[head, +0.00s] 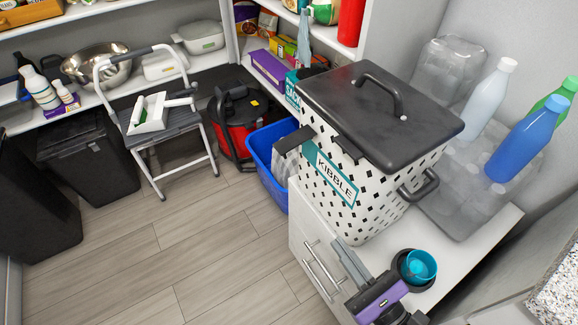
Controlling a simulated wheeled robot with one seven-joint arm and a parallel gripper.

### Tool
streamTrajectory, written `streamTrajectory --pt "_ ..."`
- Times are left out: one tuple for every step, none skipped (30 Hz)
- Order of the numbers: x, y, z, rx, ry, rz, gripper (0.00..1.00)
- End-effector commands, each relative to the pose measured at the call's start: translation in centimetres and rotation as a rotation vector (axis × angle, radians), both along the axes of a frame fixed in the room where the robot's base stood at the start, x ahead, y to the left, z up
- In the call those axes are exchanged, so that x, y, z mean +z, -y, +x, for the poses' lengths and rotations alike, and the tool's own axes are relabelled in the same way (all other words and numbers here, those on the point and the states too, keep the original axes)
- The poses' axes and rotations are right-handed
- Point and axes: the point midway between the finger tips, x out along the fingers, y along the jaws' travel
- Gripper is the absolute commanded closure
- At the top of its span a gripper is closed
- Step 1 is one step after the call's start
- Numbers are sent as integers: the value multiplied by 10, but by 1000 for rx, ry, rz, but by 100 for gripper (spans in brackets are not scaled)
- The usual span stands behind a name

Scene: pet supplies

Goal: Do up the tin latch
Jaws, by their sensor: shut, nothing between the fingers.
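The kibble tin (352,205) is white with black diamond marks and a teal KIBBLE label. It stands upright on a white cabinet. Its dark lid (395,85) sits on top, with a loop handle. Another small dark piece (346,148) is on the front, just below the lid's edge. My gripper (346,250), with a purple band, is low in front of the tin, well below the latch. Its grey fingers are shut and empty. Whether they touch the tin is unclear.
A blue bin (262,165) is on the floor at left. The floor (190,255) before the cabinet is free.

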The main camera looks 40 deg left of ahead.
Motion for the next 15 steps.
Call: streamTrajectory --pt "3 -8 2 3 1 1 100" --pt "4 -13 4 3 2 1 100" --pt "6 -20 7 3 2 1 100" --pt "7 -25 9 4 2 0 100" --pt "9 -31 11 3 1 1 100" --pt "11 -38 13 3 2 1 100" --pt "13 -44 15 3 2 1 100" --pt "14 -49 17 3 2 1 100" --pt "15 -56 20 3 2 1 100" --pt "17 -62 22 3 2 1 100" --pt "18 -67 24 2 1 0 100" --pt "20 -75 27 3 1 1 100" --pt "22 -80 29 3 1 1 100" --pt "23 -86 31 3 1 1 100" --pt "25 -93 33 2 1 1 100"
